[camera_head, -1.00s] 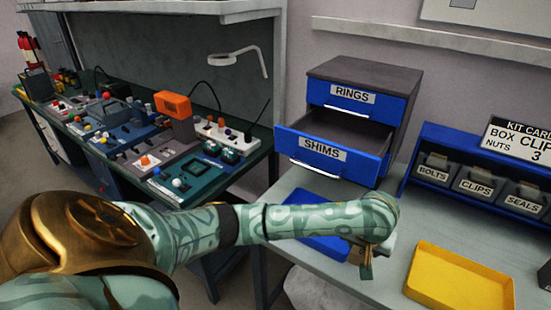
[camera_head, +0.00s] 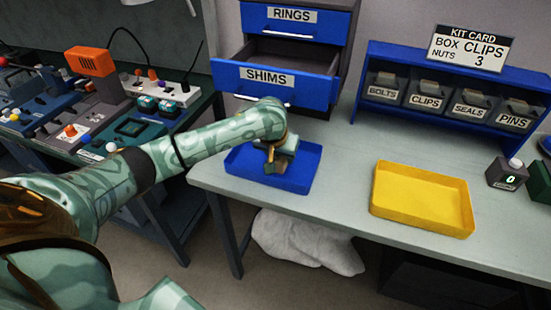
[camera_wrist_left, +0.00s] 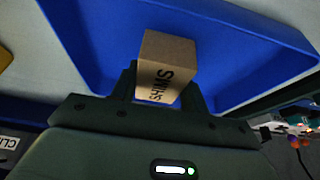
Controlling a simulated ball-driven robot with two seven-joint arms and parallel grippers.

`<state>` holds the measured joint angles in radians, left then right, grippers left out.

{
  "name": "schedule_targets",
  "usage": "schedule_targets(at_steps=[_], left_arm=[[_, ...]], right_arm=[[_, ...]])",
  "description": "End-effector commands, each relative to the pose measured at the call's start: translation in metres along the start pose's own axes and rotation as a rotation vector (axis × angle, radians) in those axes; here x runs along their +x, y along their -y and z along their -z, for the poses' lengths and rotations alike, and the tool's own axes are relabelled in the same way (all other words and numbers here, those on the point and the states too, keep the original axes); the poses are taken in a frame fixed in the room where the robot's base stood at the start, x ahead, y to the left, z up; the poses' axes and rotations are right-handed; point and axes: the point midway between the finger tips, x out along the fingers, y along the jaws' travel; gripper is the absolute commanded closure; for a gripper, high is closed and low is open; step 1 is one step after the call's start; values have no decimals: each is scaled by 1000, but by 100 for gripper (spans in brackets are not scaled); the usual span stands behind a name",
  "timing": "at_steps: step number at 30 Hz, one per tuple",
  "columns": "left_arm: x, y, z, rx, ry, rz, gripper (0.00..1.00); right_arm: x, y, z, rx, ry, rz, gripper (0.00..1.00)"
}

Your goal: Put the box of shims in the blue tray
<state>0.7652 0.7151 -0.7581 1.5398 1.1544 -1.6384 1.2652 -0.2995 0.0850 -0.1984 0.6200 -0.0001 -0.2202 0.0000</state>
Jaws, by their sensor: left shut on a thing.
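The box of shims (camera_wrist_left: 166,66) is a small brown cardboard box lettered SHIMS, clear in the left wrist view. My left gripper (camera_wrist_left: 163,92) is shut on it, with a finger on each side. In the head view my left gripper (camera_head: 277,162) is over the blue tray (camera_head: 304,178), and the box is mostly hidden by the gripper there. The tray also fills much of the left wrist view (camera_wrist_left: 235,45). I cannot tell whether the box touches the tray floor. My right gripper is not in view.
The SHIMS drawer (camera_head: 266,80) stands open behind the tray, under the shut RINGS drawer (camera_head: 292,22). A yellow tray (camera_head: 422,199) lies to the right. A blue rack of labelled bins (camera_head: 440,97) and a kit card (camera_head: 470,48) stand at the back right.

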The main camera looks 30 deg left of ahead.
Motion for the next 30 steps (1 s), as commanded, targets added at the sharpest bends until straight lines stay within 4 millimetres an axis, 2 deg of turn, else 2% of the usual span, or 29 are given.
schedule_targets(at_steps=[6, 17, 18, 20, 30], left_arm=[[27, 19, 4, -1, 1, 4, 83], [26, 20, 6, 0, -1, 2, 83], [26, 20, 6, 0, 0, 2, 49], [27, 20, 5, 0, -1, 2, 33], [24, 20, 7, 1, -3, 2, 33]], right_arm=[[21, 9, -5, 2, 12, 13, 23], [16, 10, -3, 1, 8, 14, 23], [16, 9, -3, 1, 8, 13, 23], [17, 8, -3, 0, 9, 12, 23], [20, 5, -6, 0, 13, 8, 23]])
